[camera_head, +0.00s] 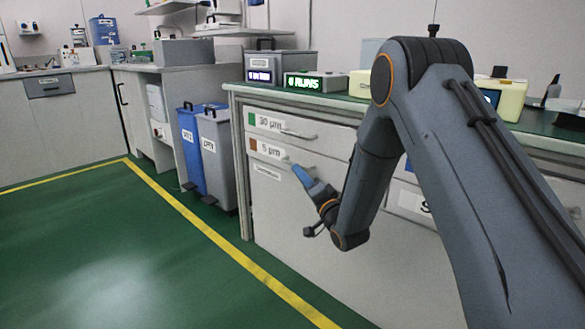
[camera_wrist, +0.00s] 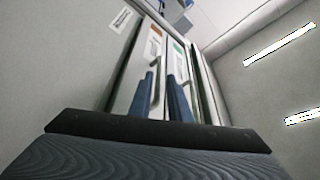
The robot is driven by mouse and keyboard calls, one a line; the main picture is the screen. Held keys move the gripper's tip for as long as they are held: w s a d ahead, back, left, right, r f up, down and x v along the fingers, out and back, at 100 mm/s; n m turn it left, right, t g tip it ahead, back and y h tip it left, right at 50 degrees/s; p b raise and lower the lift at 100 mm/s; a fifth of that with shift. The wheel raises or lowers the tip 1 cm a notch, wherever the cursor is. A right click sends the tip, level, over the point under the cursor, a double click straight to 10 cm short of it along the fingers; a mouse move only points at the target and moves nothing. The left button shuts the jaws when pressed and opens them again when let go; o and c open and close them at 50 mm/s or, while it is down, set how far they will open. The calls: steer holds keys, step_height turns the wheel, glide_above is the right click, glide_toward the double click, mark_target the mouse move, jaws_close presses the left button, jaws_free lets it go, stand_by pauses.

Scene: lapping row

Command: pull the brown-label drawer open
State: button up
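The brown-label drawer (camera_head: 293,165) is the second one down in the bench, marked "5 µm" beside a brown square. Its front looks flush with the cabinet, so it appears shut. Its bar handle is mostly hidden by my gripper in the head view. My gripper (camera_head: 299,174) is at this drawer's front, right of the label. In the wrist view, my gripper (camera_wrist: 162,95) has its two blue fingers apart, pointing at the drawer fronts. The brown-label drawer's handle (camera_wrist: 157,78) shows between the fingers; I cannot tell whether they touch it.
The green-label "30 µm" drawer (camera_head: 318,129) with its handle is just above. A white-labelled front (camera_head: 266,172) is below. Blue (camera_head: 190,150) and grey (camera_head: 216,160) bins stand left of the bench. Green floor with yellow lines is clear in front.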

mark_target(292, 164)
steer(key=b+x, duration=0.2)
steer(key=x, duration=0.4)
steer(key=shift+w, duration=0.1)
jaws_close()
